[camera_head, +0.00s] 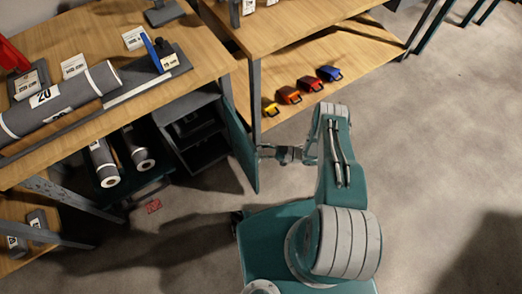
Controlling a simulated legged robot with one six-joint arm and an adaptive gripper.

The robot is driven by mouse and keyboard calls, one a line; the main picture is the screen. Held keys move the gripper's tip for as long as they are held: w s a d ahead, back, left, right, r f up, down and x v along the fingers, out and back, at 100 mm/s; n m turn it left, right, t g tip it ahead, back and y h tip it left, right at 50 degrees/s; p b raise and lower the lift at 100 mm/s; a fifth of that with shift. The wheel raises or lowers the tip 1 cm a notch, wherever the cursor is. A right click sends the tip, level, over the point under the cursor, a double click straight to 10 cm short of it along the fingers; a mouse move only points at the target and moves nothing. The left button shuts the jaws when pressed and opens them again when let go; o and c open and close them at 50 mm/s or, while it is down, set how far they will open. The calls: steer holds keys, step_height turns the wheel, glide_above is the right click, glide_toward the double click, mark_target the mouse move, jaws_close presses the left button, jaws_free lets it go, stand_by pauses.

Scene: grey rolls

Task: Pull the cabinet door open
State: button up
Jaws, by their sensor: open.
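The cabinet (187,104) is a dark grey box under the left wooden table. Its teal door (239,150) stands swung outward at the cabinet's right side, so the dark shelves inside show. My gripper (264,152) is open, just right of the door's outer face near its free edge. I cannot tell whether the fingers touch the door or a handle there. My teal and grey arm reaches up from the bottom middle to the gripper.
The wooden table (205,50) above carries a big grey roll (60,98) and small stands. More rolls (104,162) lie left of the cabinet. A low shelf (350,55) at right holds several coloured items. Grey floor (440,130) is clear on the right.

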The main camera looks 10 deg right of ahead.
steer(key=v, duration=1.1)
steer(key=shift+d, duration=0.1)
